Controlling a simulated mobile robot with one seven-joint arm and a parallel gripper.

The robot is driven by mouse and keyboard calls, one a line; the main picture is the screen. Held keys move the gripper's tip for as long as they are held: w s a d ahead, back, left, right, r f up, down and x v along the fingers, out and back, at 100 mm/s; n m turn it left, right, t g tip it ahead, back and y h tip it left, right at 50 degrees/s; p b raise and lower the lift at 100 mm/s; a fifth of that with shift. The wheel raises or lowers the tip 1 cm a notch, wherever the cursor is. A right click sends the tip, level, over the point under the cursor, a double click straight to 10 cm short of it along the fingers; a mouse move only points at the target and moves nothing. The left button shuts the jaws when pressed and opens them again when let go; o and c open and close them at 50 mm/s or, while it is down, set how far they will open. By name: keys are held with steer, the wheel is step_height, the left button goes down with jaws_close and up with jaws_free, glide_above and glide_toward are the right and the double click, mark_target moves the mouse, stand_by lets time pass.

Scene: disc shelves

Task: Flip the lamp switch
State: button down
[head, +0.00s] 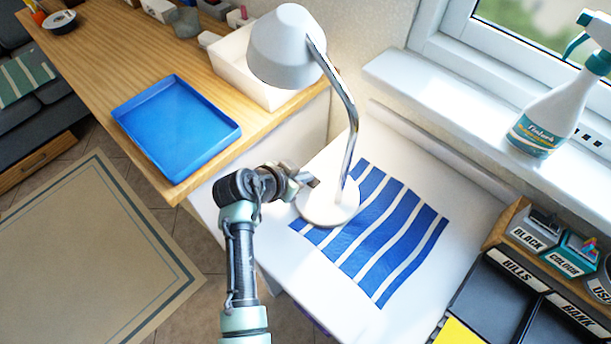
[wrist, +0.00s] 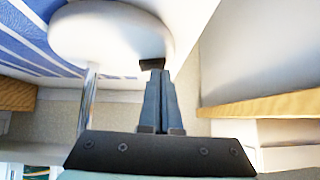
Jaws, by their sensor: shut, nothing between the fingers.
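The white desk lamp has a cone-shaped shade (head: 285,45), a bent chrome stem (head: 350,120) and a round white base (head: 328,205). It stands upright on a white surface with a blue-striped cloth. My gripper (head: 311,182) is shut and empty, at the left edge of the base. In the wrist view the shut gripper (wrist: 153,70) reaches the edge of the lamp base (wrist: 105,32), with the chrome stem (wrist: 88,95) to its left. A small dark block shows at the fingertips; I cannot tell whether it is the switch or part of the fingers. Contact is unclear.
A blue tray (head: 176,126) and a white bin (head: 232,68) sit on the wooden desk (head: 100,70) at left. A spray bottle (head: 550,115) stands on the windowsill. A dark organizer (head: 500,300) with labelled compartments is at lower right. The striped cloth (head: 385,235) lies flat.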

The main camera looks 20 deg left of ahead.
steer(key=shift+s+d+f, duration=0.1)
steer(key=shift+d+f, duration=0.05)
steer(key=shift+s+d+p, duration=0.3)
steer(key=shift+d+p, duration=0.2)
steer(key=shift+d, duration=0.3)
